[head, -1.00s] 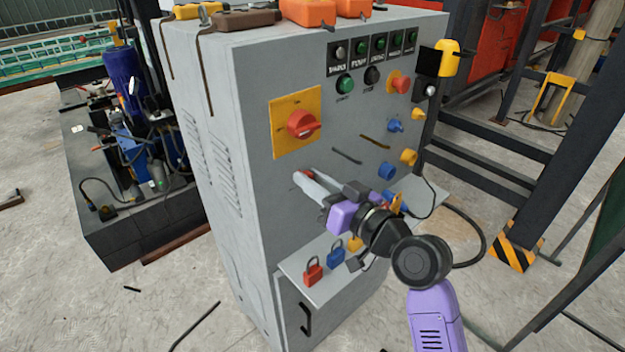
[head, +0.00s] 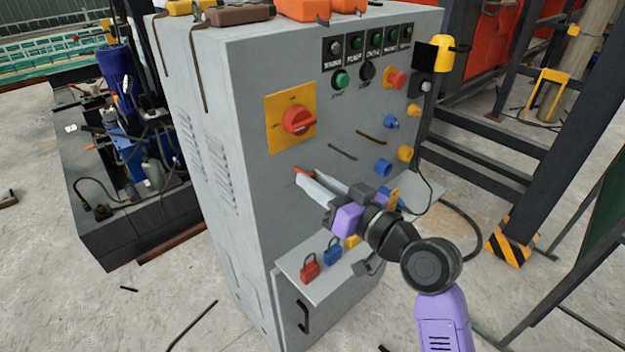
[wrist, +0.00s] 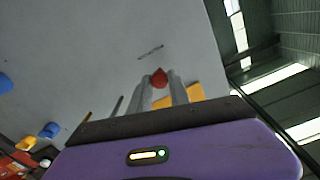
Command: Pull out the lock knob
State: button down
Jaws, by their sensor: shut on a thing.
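The lock knob (wrist: 159,77) is a small red piece between my two grey fingertips in the wrist view. The fingers hide much of the knob in the head view. I cannot tell how far it stands out from the panel.
A red rotary switch (head: 297,120) on a yellow plate sits above the fingers. Several buttons and coloured connectors are to the right. Below the arm, a shelf (head: 300,262) holds a red padlock (head: 310,270) and a blue padlock (head: 333,254). Dark frame posts stand at right.

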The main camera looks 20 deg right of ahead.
jog(key=c, duration=1.2)
grip_release()
jog(key=shift+s, duration=0.15)
jog(key=shift+s, duration=0.1)
jog(key=v, duration=0.7)
jog(key=shift+s+d+b, duration=0.15)
jog(key=shift+s+b, duration=0.1)
jog(key=shift+b, duration=0.1)
